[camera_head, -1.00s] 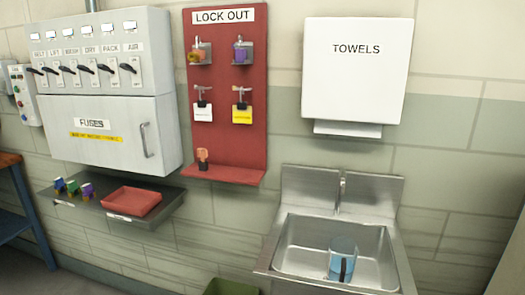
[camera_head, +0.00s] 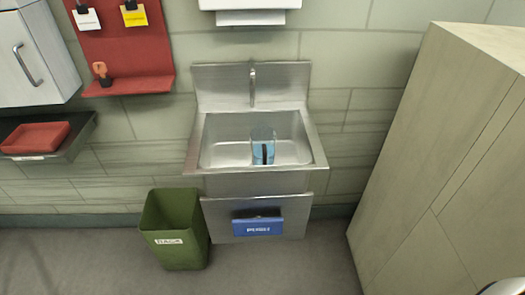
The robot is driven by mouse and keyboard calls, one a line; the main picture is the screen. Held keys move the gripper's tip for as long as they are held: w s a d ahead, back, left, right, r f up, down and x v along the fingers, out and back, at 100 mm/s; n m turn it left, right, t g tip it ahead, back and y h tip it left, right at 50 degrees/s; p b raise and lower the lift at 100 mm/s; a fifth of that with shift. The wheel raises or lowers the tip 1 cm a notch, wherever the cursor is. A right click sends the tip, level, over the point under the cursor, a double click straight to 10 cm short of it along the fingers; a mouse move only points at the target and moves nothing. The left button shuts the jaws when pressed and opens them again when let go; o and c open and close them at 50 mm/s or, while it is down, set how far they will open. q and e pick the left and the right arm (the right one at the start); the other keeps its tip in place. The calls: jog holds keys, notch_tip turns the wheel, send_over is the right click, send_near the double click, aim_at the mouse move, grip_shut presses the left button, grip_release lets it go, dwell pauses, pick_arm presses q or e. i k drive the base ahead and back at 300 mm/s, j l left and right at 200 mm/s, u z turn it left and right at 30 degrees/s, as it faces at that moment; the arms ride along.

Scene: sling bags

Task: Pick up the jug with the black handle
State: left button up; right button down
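The jug (camera_head: 262,143) is clear blue with a black handle (camera_head: 264,154) on the side facing me. It stands upright in the basin of the metal sink (camera_head: 209,152), towards the front right of the basin. A tap (camera_head: 252,85) rises at the back of the sink. Neither gripper can be made out in the head view.
A green bin (camera_head: 175,232) stands on the floor left of the sink. A blue push panel (camera_head: 257,222) is on the sink's front. A tall pale cabinet (camera_head: 450,150) fills the right side. A shelf with a red tray (camera_head: 35,138) is at left. Floor before the sink looks clear.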

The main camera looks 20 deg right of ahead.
aim_at(264, 138)
jog(key=k+l+z, duration=0.1)
jog(key=l+z, duration=0.9)
jog(key=l, duration=0.1)
